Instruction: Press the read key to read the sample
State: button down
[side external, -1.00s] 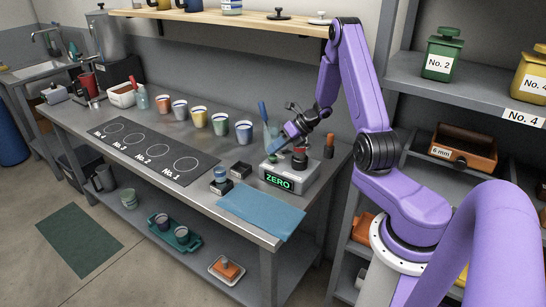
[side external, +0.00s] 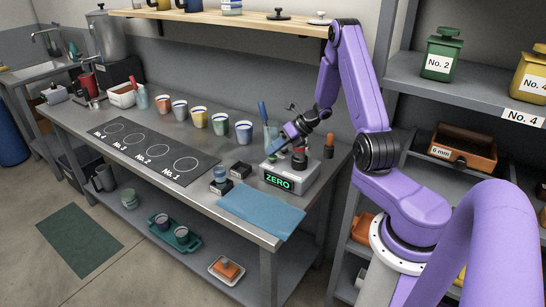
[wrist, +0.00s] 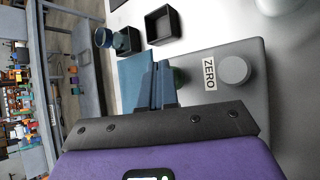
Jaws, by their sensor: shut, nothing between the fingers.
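The grey meter (side external: 290,182) stands at the right end of the bench, and its front display reads ZERO in green. In the wrist view a round grey key (wrist: 234,70) sits beside a ZERO label (wrist: 209,72) on the meter's top. A round green key (wrist: 180,76) shows only in part beside my fingers, which hide the rest of it and any label. My gripper (side external: 272,149) is shut and empty, with its blue fingers pointing down over the meter. In the wrist view my fingertips (wrist: 164,64) overlap the green key's edge; I cannot tell whether they touch it.
A blue mat (side external: 262,212) lies in front of the meter. A dark square holder (side external: 241,170) and a small jar (side external: 220,174) on a dark base stand to its left. Several cups line the bench behind the numbered dark mat (side external: 190,177). A shelf (side external: 220,15) runs above.

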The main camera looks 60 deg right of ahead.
jog(key=shift+s+a+f+g, duration=0.3)
jog(key=shift+a+f, duration=0.15)
jog(key=shift+f, duration=0.2)
jog(key=shift+s+r, duration=0.15)
jog(key=shift+r, duration=0.3)
jog(key=shift+d+r, duration=0.15)
jog(key=shift+r, duration=1.2)
jog(key=shift+d+r, duration=0.1)
jog(key=shift+r, duration=1.2)
